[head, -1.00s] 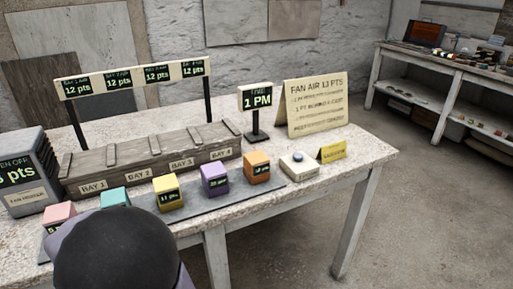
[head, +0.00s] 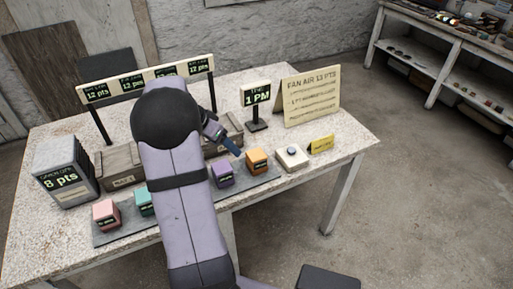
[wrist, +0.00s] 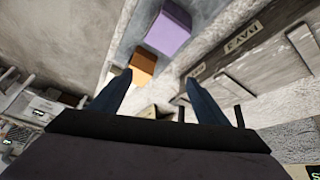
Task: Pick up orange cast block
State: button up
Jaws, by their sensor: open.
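The orange cast block (head: 257,161) sits at the right end of the row of blocks on a grey strip. It also shows in the wrist view (wrist: 143,68), up and left of the fingertips. My gripper (head: 233,146) is above the table, just left of the orange block and above the purple block (head: 223,174). In the wrist view my gripper (wrist: 155,83) has its two blue fingers spread apart with nothing between them. The purple block shows farther up in the wrist view (wrist: 169,28). My arm hides the yellow block's place in the head view.
A wooden bay box (head: 122,166) stands behind the blocks, partly behind my arm. A pink block (head: 106,214) and a teal block (head: 144,202) stand left.

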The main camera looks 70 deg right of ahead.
jog(key=s+d+r+m+h+p, duration=0.1)
jog(key=s+d+r+m+h, duration=0.1)
jog(key=d+r, duration=0.3)
jog(key=m+g+y+b, duration=0.1)
jog(key=m+y+b, duration=0.1)
jog(key=m, duration=0.1)
send_near(256, 154)
jog(key=x, duration=0.4)
jog(key=d+x, duration=0.1)
jog(key=x, duration=0.1)
jog(key=shift+w+d+f, duration=0.1)
jog(key=shift+w, duration=0.1)
jog(key=shift+s+a+f+y, duration=0.2)
jog(key=shift+a+f+y, duration=0.05)
jog(key=shift+y, duration=0.05)
jog(key=shift+s+f, duration=0.1)
jog(key=shift+s, duration=0.05)
jog(key=shift+p+x, duration=0.6)
jog(key=shift+x, duration=0.4)
jog(key=shift+f, duration=0.1)
jog(key=shift+p+x, duration=1.6)
jog(key=shift+x, duration=0.85)
jog(key=shift+s, duration=0.15)
